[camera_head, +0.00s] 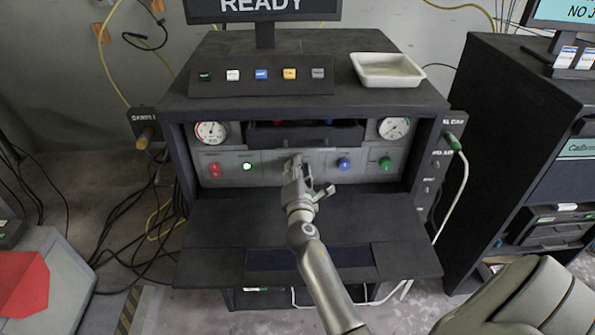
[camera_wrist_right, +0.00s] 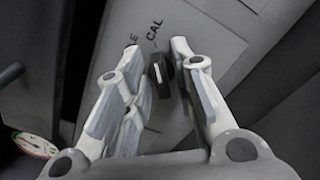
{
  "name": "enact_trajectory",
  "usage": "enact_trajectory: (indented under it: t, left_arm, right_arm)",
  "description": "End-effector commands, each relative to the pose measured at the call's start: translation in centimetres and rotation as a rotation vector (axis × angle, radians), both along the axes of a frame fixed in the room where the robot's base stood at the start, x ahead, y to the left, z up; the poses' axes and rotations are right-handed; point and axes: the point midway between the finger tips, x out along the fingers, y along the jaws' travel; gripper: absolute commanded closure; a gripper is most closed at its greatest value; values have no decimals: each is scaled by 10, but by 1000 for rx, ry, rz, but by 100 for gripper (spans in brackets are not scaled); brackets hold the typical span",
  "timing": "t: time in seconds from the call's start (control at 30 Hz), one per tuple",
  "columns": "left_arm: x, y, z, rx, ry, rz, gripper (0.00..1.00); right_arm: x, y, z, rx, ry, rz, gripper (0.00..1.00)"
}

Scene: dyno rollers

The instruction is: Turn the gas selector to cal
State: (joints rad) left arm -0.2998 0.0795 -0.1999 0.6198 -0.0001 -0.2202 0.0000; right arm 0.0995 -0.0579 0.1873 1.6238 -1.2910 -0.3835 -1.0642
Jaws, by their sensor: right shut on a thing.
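The gas selector is a small black knob (camera_wrist_right: 158,73) with a white line, on the grey panel in the right wrist view. The lettering CAL (camera_wrist_right: 154,29) stands above it, with the end of another word, LE, to its left. The white line points roughly up towards CAL. In the head view my right gripper (camera_head: 294,165) reaches the middle of the panel (camera_head: 225,166) and hides the knob. My left gripper is not in view.
Two gauges sit above. A dark shelf (camera_head: 220,225) juts out below. A white tray (camera_head: 388,70) lies on top.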

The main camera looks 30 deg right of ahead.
Motion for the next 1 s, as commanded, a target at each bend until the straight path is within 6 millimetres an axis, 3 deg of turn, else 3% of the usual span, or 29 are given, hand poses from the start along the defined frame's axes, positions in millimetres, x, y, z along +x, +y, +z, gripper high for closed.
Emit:
enact_trajectory:
  t: [0.27,0.3,0.37,0.73,1.0]
  left_arm:
    - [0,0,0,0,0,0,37]
    - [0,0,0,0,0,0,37]
    - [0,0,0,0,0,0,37]
    - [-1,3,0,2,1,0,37]
    - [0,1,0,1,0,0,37]
  right_arm:
    - [0,0,-1,2,0,0,100]
    - [0,0,-1,2,0,0,74]
    - [0,0,-1,2,0,0,68]
    - [-3,2,-1,1,1,0,68]
    - [-39,24,-2,2,4,0,68]
